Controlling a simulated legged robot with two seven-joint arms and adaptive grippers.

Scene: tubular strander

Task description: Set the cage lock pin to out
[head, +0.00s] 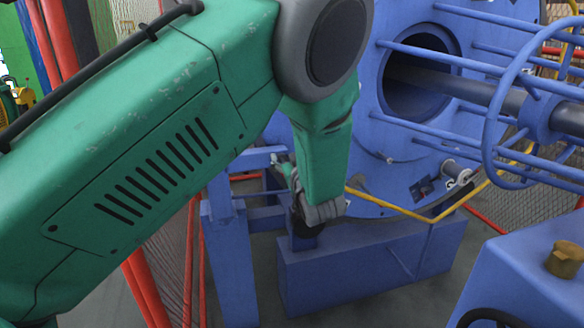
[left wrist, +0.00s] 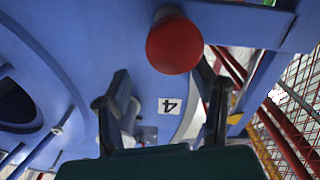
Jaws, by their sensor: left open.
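A round red knob (left wrist: 173,45), which looks like the head of the cage lock pin, stands out from the blue machine face in the left wrist view. Its shaft runs back from it toward the blue frame. My left gripper (left wrist: 166,92) is open, with one dark finger at each side of the picture's middle. The knob shows beyond the fingertips, in line with the gap and nearer the right finger; I cannot tell whether they touch. In the head view my left gripper (head: 306,224) is mostly hidden behind its wrist, low by the blue stand, and the knob is hidden.
A white label with an upside-down 4 (left wrist: 169,105) is on the blue face. The blue cage (head: 510,95) with its round bars stands at right. A blue housing (head: 535,275) is near, lower right.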

